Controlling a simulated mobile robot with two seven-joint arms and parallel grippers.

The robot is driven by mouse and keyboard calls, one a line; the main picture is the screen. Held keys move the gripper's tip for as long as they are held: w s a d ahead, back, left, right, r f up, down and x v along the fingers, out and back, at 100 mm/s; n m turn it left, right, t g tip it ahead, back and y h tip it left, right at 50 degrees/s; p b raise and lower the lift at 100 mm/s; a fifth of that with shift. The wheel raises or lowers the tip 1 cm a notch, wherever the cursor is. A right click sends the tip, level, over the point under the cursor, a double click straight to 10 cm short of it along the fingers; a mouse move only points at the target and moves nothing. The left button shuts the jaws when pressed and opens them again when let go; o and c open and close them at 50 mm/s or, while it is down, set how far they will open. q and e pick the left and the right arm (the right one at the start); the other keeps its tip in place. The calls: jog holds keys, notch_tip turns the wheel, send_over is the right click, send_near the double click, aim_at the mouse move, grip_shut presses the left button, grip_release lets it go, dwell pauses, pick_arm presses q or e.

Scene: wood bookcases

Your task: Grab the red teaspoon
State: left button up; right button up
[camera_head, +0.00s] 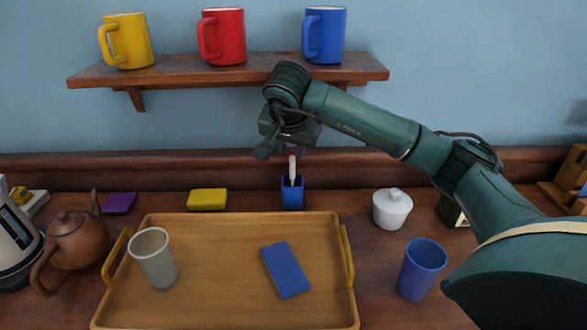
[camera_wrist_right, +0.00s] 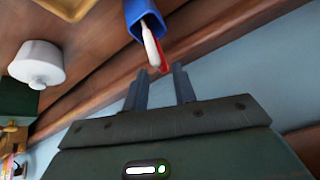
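The red teaspoon (camera_wrist_right: 164,66) stands in a blue holder (camera_head: 291,194) behind the tray, next to a white utensil (camera_wrist_right: 152,48). In the head view only a bit of red (camera_head: 293,153) shows above the white one, just under my right gripper. My right gripper (camera_wrist_right: 160,78) is open and empty, pointing down above the holder (camera_wrist_right: 143,17). In the right wrist view the red end lies in line with the gap between the fingertips; whether it reaches between them I cannot tell. My left gripper is not in view.
A wooden tray (camera_head: 215,285) holds a grey cup (camera_head: 153,258) and a blue block (camera_head: 285,270). A white lidded pot (camera_head: 392,208) and a blue cup (camera_head: 421,268) stand to the right. A yellow sponge (camera_head: 207,199) lies left of the holder. A mug shelf (camera_head: 175,74) hangs behind.

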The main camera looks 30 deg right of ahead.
jog(key=shift+w+d, duration=0.1)
jog(key=shift+d, duration=0.15)
jog(key=shift+w+d+f, duration=0.1)
jog(key=shift+w+f, duration=0.05)
jog(key=shift+f, duration=0.1)
jog(key=x, duration=0.6)
jog(key=shift+w+f, duration=0.15)
jog(key=shift+f, duration=0.2)
jog(key=shift+c, duration=0.4)
grip_shut()
